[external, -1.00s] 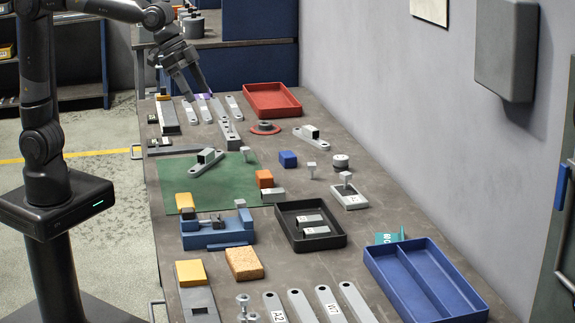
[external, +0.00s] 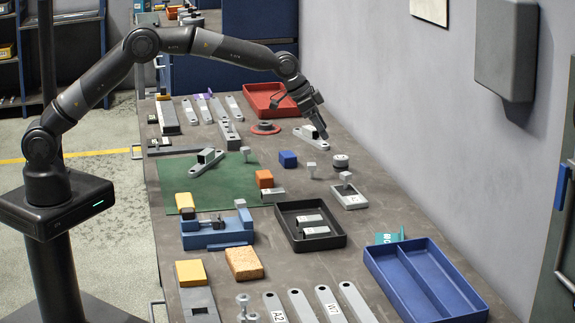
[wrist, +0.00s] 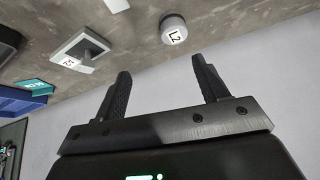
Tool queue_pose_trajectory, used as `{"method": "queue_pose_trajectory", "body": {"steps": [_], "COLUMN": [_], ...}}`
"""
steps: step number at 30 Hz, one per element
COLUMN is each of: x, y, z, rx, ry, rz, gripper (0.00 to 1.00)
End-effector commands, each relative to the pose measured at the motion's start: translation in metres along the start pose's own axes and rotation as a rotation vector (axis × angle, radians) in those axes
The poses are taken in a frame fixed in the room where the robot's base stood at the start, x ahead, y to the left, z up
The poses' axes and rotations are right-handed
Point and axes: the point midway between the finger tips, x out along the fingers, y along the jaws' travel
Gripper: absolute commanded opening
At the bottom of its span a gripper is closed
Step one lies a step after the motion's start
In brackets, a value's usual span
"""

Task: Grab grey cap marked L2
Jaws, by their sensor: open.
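The grey cap marked L2 (wrist: 174,31) is a short round piece with a white label, seen in the wrist view above and between my fingers. In the external view the cap (external: 340,161) stands on the bench, right of the blue block. My gripper (external: 318,137) is above the bench, a little behind and left of the cap, beside a grey bracket (external: 308,141). In the wrist view my gripper (wrist: 162,88) has its two dark fingers spread apart with nothing between them. The cap is apart from the fingers.
A grey square plate with an upright post (external: 349,197) stands in front of the cap. A blue block (external: 288,159) and a small grey post (external: 311,169) are to its left. The red tray (external: 272,100) is farther back. Bare bench lies right of the cap, towards the wall.

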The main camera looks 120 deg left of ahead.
Motion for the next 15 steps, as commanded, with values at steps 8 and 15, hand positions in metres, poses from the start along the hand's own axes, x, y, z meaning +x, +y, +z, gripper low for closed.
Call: {"method": "queue_pose_trajectory", "body": {"steps": [8, 15], "x": [0.033, 0.067], "y": [-0.022, -0.022], "z": [0.001, 0.001], "rx": [-0.018, -0.018], "ry": [0.001, 0.001], "rz": [-0.009, -0.010], "gripper": [0.67, 0.67]}}
